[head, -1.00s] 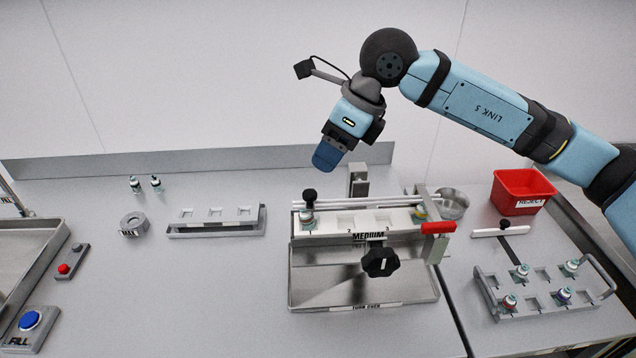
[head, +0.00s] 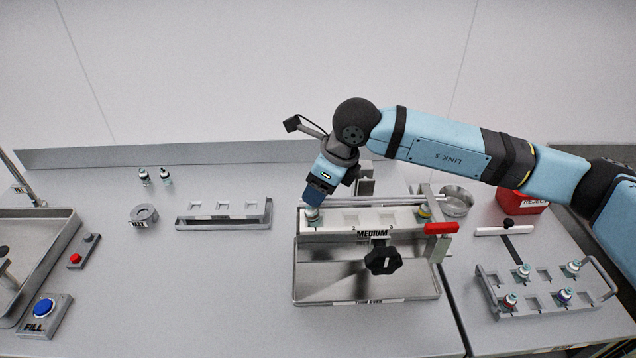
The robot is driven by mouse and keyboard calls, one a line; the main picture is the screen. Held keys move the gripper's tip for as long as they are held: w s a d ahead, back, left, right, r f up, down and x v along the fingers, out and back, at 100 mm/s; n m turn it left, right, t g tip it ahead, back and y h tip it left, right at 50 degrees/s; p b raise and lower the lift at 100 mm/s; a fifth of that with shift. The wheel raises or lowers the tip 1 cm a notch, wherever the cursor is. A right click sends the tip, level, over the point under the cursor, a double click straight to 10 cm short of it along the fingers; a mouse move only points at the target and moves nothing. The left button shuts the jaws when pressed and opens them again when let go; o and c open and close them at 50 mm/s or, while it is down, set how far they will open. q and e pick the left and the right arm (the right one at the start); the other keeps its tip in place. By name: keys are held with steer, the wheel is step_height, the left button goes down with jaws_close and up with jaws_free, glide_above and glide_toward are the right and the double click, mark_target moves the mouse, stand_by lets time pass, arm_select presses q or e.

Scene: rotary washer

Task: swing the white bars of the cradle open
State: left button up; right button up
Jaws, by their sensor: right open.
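The cradle (head: 345,236) is a white slotted rack over a steel tray, labelled MEDIUM, with a black knob (head: 384,261) on its front. White bars (head: 375,202) run along its top, lying across it. A vial sits near each end of the rack. A red handle (head: 441,228) is at its right end. My right gripper (head: 314,200) is open, pointing down at the left end of the bars, right over the left vial (head: 312,214). The black ball knob at that end is hidden behind the gripper; contact cannot be told. My left gripper is not in view.
A steel post (head: 366,180) and a metal bowl (head: 456,201) stand behind the cradle. A red REJECT bin (head: 520,203) is partly behind my arm. A vial rack (head: 545,300) is at right, a small white rack (head: 223,222) at left. The table between is clear.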

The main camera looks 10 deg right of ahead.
steer(key=shift+w+a+f, duration=0.1)
steer(key=shift+f, duration=0.2)
jaws_close()
